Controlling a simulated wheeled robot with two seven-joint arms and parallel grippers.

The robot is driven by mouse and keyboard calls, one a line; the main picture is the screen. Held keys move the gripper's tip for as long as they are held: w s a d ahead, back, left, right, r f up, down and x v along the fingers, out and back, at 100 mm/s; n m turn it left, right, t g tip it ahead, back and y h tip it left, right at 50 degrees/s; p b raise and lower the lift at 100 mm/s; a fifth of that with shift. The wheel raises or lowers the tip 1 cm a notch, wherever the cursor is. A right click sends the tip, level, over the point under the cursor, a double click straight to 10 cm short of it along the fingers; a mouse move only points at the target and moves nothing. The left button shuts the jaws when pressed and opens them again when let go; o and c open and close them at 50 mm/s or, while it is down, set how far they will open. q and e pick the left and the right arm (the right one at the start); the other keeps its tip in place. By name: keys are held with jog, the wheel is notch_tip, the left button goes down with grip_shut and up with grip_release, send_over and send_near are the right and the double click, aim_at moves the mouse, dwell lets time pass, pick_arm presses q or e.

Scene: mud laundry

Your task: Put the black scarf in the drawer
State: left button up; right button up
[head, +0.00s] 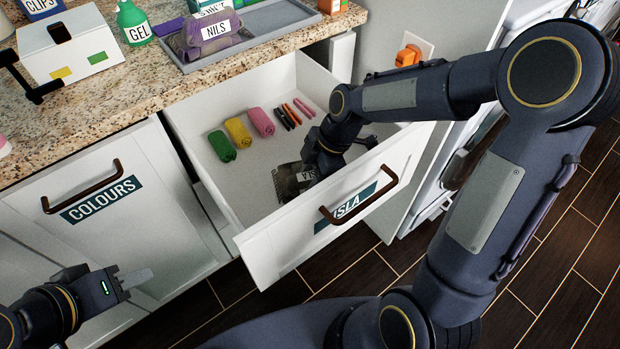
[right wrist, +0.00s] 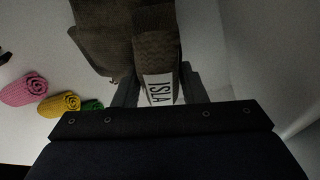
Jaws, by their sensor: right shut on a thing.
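The open drawer (head: 262,254) has a front label that ends in "ISLA", partly covered by its handle. The black scarf (head: 288,182), dark with a white ISLA tag, is low inside the drawer; I cannot tell whether it touches the floor. My right gripper (head: 318,172) reaches over the drawer front and is shut on the scarf. In the right wrist view the scarf (right wrist: 157,48) is between the fingers, with its tag facing the camera. My left gripper (head: 137,279) is empty at the lower left, outside the drawer; its jaw gap does not show clearly.
Green (head: 222,146), yellow (head: 238,132) and pink (head: 261,122) rolls and several thin pens or clips (head: 291,115) lie at the drawer's back. A closed COLOURS drawer (head: 110,215) is at left. The counter (head: 120,98) holds a box, GEL bottle and purple NILS bundle.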

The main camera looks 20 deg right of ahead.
jog(key=shift+f, duration=0.2)
jog(key=shift+f, duration=0.1)
jog(key=o, duration=1.1)
jog(key=shift+c, duration=0.2)
jog(key=shift+r, duration=0.3)
jog(key=p+v, duration=0.2)
jog(key=v, duration=0.9)
jog(key=shift+d+r+p, duration=0.15)
jog(key=shift+r+p, duration=0.15)
jog(key=shift+r, duration=0.05)
